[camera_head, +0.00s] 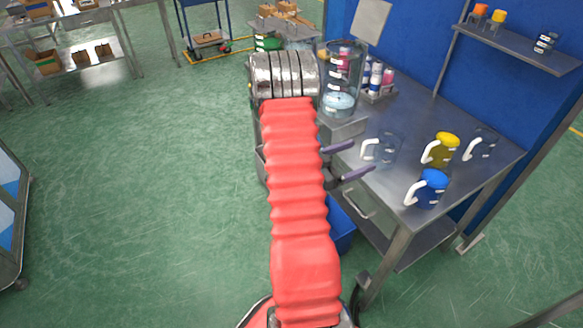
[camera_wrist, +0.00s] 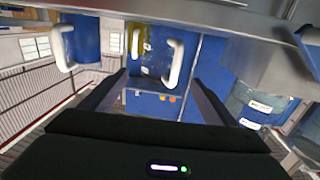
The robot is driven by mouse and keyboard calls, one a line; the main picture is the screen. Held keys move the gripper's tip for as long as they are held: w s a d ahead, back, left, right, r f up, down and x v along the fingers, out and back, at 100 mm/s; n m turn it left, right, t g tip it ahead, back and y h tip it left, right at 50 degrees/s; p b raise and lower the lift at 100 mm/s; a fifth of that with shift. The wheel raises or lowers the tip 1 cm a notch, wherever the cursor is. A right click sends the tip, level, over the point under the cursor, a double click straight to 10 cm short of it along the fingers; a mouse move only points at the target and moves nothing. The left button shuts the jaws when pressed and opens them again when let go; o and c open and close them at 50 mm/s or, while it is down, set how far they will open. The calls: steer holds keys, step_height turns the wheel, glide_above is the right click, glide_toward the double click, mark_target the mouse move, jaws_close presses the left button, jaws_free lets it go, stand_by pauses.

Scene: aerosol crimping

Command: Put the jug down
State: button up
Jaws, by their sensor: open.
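My gripper (camera_head: 363,157) is open and empty, its two dark fingers at the near left edge of the steel table. A clear jug with a white handle (camera_head: 386,148) stands on the table just ahead of the fingertips, apart from them. A yellow jug (camera_head: 443,150), a blue jug (camera_head: 428,188) and a second clear jug (camera_head: 483,146) stand to its right. The wrist view looks upside down. There the clear jug (camera_wrist: 148,52) shows between the fingers (camera_wrist: 158,88), with yellow behind it. The blue jug (camera_wrist: 76,44) is at the left.
A tall clear vessel with liquid (camera_head: 340,80) stands at the table's back left, beside a rack of bottles (camera_head: 378,82). A wall shelf (camera_head: 515,42) holds small items. The bare table front (camera_head: 385,195) is free. A blue bin (camera_head: 341,228) is below.

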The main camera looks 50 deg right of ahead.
steer(key=w+a+r+n+t+y, duration=0.1)
steer(key=w+a+r+n+y, duration=0.15)
steer(key=a+r, duration=0.5)
steer(key=w+a+r+n+y, duration=0.1)
steer(key=a+r+n+y, duration=0.25)
steer(key=a, duration=0.65)
steer(key=w+a+r+n+t+y, duration=0.2)
steer(key=a+n, duration=0.4)
steer(key=a, duration=0.6)
steer(key=w+a+r+n+t+y, duration=0.2)
steer(key=a+r+n+t+y, duration=0.2)
steer(key=a, duration=0.8)
steer(key=w+a+r+n+t+y, duration=0.2)
steer(key=a+n+t, duration=0.5)
steer(key=a, duration=0.5)
steer(key=shift+r+n+y, duration=0.3)
steer(key=shift+r+y, duration=0.15)
steer(key=shift+y, duration=0.45)
steer(key=shift+c, duration=0.4)
